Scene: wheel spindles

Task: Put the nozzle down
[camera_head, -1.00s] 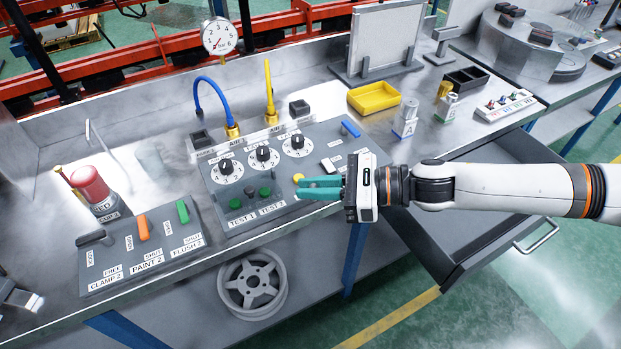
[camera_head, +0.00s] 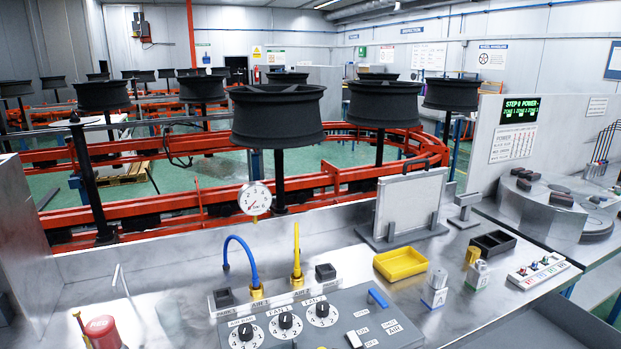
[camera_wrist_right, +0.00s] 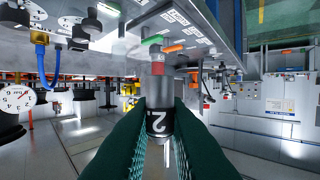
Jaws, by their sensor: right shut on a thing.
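In the right wrist view, my right gripper (camera_wrist_right: 160,112) has its two dark green fingers closed around a dark cylinder marked with a white "2", which I take to be the nozzle (camera_wrist_right: 157,122). A grey part and a red band show beyond its dark part. A thin pale rod shows between the fingers below it. The fingers hide its sides. Neither gripper shows in the head view.
The bench holds a dial control panel (camera_head: 330,320), blue hose (camera_head: 240,255), yellow hose (camera_head: 297,250), yellow tray (camera_head: 401,263), black tray (camera_head: 493,243) and red-topped container (camera_head: 102,331). Bare metal lies left of the panel. Black wheels (camera_head: 277,115) stand on spindles along the red conveyor behind.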

